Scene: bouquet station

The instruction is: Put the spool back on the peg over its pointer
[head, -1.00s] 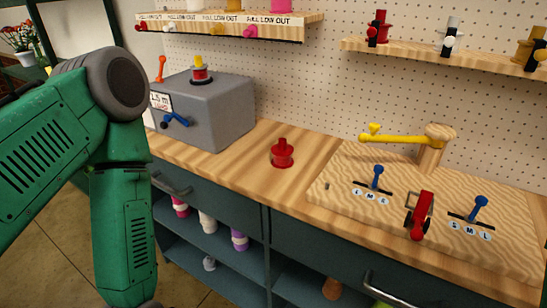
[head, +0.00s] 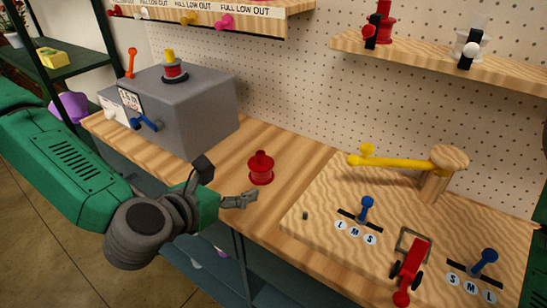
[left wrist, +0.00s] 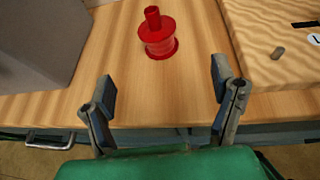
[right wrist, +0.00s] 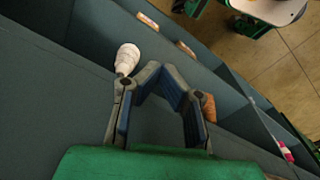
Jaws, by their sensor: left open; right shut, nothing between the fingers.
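A red spool (head: 261,168) stands upright on the wooden counter (head: 285,145), between the grey box and the raised board. It also shows in the left wrist view (left wrist: 158,36), beyond the fingertips. My left gripper (head: 224,183) is open and empty, just left of and nearer than the spool, not touching it. A shelf at upper left carries red, white, yellow and pink pointers (head: 224,22) under "FULL LOW OUT" labels; its top is cut off. My right gripper (right wrist: 166,76) shows only in the right wrist view, shut and empty beside dark shelving.
The grey box (head: 190,105) has a small red-and-black spool with a yellow top (head: 174,68) on it. The board (head: 325,205) carries a yellow arm (head: 395,162), blue levers and a red clamp (head: 410,268). A right-hand shelf (head: 430,63) holds a red spool and a clear one.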

